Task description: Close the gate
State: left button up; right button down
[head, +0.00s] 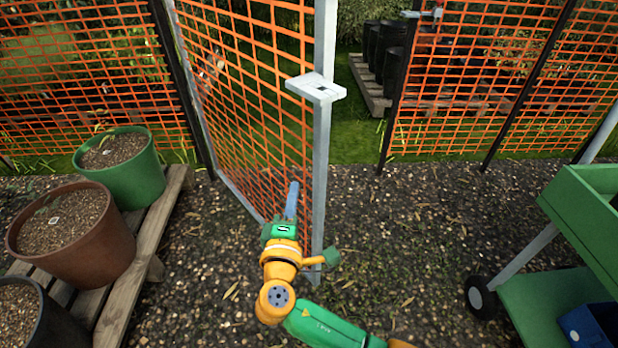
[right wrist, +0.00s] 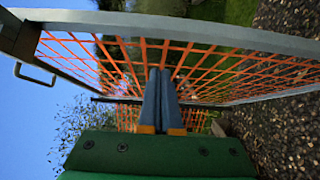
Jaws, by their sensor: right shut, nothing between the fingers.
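The gate (head: 322,140) is a grey metal frame with orange mesh. It stands open, swung toward me from its hinge side by the dark post at left. My right gripper (head: 292,192) is shut and empty, low beside the gate's left face near the free upright. In the right wrist view, its closed fingers (right wrist: 160,85) show in front of the mesh, below a frame bar (right wrist: 180,30). I cannot tell whether they touch it. My left gripper is out of view.
The gateway between the gate's free end and the dark right post (head: 392,110) is clear. A latch part (head: 425,14) sits on that post. Pots on a wooden pallet (head: 125,285) stand left, near the gate. A green cart (head: 585,235) stands right. Gravel between is free.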

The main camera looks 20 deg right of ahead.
jog(key=shift+w+d, duration=1.05)
jog(key=shift+d, duration=0.2)
jog(key=shift+w+d, duration=1)
jog(key=shift+d, duration=0.2)
